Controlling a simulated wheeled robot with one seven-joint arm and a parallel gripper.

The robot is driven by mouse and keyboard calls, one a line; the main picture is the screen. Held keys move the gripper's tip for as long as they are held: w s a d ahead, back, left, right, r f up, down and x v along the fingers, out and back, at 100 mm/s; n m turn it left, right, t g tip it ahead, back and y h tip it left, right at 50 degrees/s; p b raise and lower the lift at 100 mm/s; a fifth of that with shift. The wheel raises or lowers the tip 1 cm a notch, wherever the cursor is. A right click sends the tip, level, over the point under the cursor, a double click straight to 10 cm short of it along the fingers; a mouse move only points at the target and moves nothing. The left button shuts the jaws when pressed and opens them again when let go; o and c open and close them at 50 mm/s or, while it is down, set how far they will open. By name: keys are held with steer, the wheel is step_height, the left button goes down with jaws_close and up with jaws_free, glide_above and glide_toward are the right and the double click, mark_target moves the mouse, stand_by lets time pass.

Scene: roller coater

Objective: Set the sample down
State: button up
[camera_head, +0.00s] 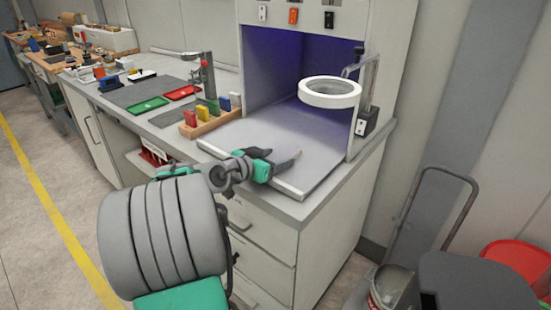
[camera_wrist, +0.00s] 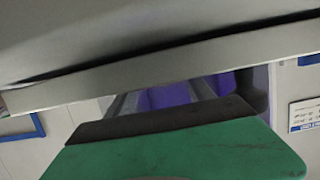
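My gripper (camera_head: 279,157) hangs low over the front of the pale grey board (camera_head: 230,133) at the booth opening, or touches it; I cannot tell which. Its fingers are dark with green parts. A small tan tip (camera_head: 298,154) shows at the end of the right finger; I cannot tell whether it is part of the finger or the sample. No sample can be clearly made out. In the wrist view, a green and dark finger part (camera_wrist: 180,150) fills the bottom, and a large grey surface with a pale edge covers the top. What lies between the fingers is hidden.
A white ring (camera_head: 330,101) on a stand (camera_head: 366,90) is right of the booth opening. A wooden rack (camera_head: 212,124) with coloured blocks stands left of the board. Green (camera_head: 148,105) and red (camera_head: 183,92) trays lie further left. A bucket (camera_head: 388,290) is on the floor at lower right.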

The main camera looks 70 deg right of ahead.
steer(key=shift+r, duration=0.1)
steer(key=shift+r+p, duration=0.25)
steer(key=shift+p, duration=0.05)
steer(key=v, duration=1.2)
steer(key=shift+f+b, duration=0.15)
steer(key=shift+b, duration=0.15)
steer(key=w+a+f+n+t+y, duration=0.3)
steer(key=w+a+f+n+t, duration=0.4)
steer(key=w, duration=0.5)
steer(key=w+a+f+n+t+y, duration=0.1)
steer(key=w+a+f+n+y, duration=0.25)
steer(key=a, duration=0.45)
steer(key=w+a+f+n+t+y, duration=0.1)
steer(key=w+a+f+n+y, duration=0.2)
steer(key=a, duration=0.6)
steer(key=s+a+f+n+y, duration=0.1)
steer(key=a+n, duration=0.3)
steer(key=a, duration=0.6)
steer(key=s+a+f+n+g+y, duration=0.1)
steer(key=a+n, duration=0.4)
steer(key=a, duration=0.5)
steer(key=shift+s+f+y, duration=0.45)
steer(key=shift+s+y, duration=0.25)
steer(key=shift+y, duration=0.25)
steer(key=shift+c, duration=0.4)
